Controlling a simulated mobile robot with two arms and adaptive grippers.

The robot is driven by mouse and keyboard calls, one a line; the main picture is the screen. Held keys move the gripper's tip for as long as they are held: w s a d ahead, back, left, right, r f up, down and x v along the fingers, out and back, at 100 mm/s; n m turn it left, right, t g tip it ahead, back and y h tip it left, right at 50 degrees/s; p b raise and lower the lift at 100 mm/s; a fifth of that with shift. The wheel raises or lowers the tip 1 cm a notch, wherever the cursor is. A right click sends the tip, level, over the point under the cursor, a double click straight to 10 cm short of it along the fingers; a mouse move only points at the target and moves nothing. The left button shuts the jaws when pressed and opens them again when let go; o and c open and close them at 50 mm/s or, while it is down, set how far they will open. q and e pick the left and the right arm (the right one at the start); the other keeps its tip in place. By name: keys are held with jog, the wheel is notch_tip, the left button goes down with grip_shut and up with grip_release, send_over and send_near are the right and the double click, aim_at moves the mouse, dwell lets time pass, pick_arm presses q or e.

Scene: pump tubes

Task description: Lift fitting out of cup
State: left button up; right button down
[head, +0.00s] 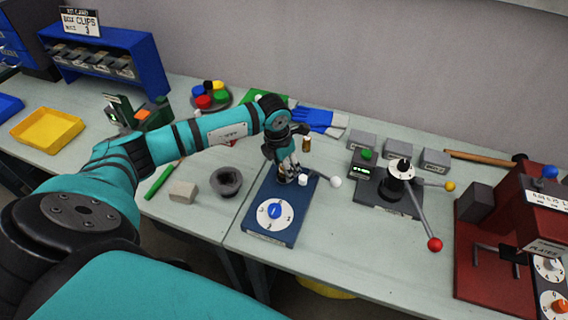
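A dark grey round cup (227,182) stands on the bench left of a blue dial unit (258,232). I cannot make out a fitting inside the cup. My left gripper (288,174) points down over the back part of the dial unit, to the right of the cup and apart from it. Its fingers are small and overlap the pale parts on the unit, so I cannot tell whether they are open or shut, or hold anything. A small white piece (303,179) shows beside the fingertips. I cannot identify a fitting for sure. My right gripper is not in view.
A beige block (183,191) and a green marker (159,182) lie left of the cup. A small brown bottle (306,144) stands behind the gripper. A lever device with a red knob (434,244) and a red press (497,258) stand to the right.

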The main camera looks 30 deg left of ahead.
pick_arm(q)
jog(key=shift+c, duration=0.2)
grip_shut()
jog(key=c, duration=0.6)
grip_release()
grip_shut()
jog(key=shift+r+p, duration=1.65)
jog(key=shift+r, duration=1.4)
